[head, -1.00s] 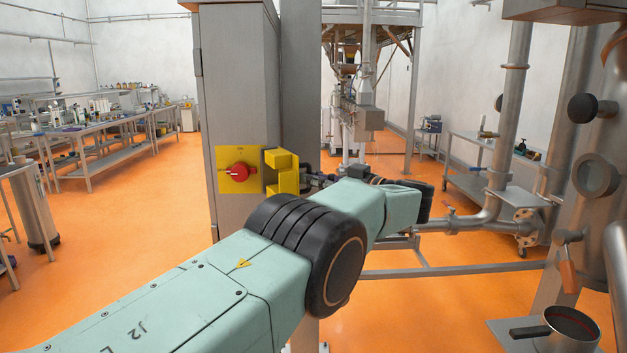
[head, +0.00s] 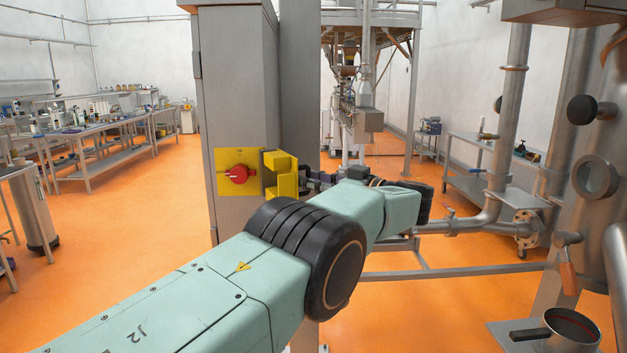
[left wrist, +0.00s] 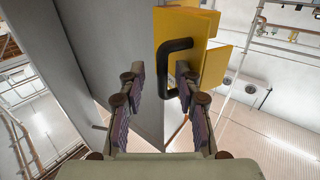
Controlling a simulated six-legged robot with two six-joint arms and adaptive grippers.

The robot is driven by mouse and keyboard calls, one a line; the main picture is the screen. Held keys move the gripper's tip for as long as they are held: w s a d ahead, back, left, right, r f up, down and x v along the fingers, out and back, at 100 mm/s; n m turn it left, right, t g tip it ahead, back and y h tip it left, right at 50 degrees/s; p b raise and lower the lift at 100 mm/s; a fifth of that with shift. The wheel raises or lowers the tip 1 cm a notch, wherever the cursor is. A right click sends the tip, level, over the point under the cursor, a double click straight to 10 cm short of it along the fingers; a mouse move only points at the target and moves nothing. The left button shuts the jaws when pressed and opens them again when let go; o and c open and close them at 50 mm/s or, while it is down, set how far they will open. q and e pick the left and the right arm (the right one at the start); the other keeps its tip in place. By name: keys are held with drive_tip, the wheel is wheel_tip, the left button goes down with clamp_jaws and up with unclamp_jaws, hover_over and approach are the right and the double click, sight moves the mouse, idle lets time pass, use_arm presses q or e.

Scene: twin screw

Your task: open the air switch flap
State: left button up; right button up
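The air switch is a yellow plate (head: 226,157) with a red rotary knob (head: 237,174) on the side of a grey cabinet. Its yellow flap (head: 281,175) stands out from the plate's right edge, swung away from the knob. In the left wrist view the flap (left wrist: 213,70) shows at upper right with a black handle (left wrist: 166,60). My left gripper (head: 312,180) is just right of the flap in the head view. In the left wrist view its two fingers (left wrist: 160,72) are spread, with the handle near the right fingertip; contact cannot be told. My right gripper is not in view.
The grey cabinet (head: 237,80) rises behind the switch, beside a grey post (head: 301,90). Pipes and a steel vessel (head: 597,178) stand at right, with a metal pot (head: 571,333) at lower right. Benches (head: 85,150) line the left. Orange floor lies open between.

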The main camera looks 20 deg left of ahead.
use_arm(q)
drive_tip(key=v, duration=0.7)
drive_tip(key=shift+d, duration=0.15)
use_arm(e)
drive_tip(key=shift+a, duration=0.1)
use_arm(q)
drive_tip(key=shift+d, duration=0.15)
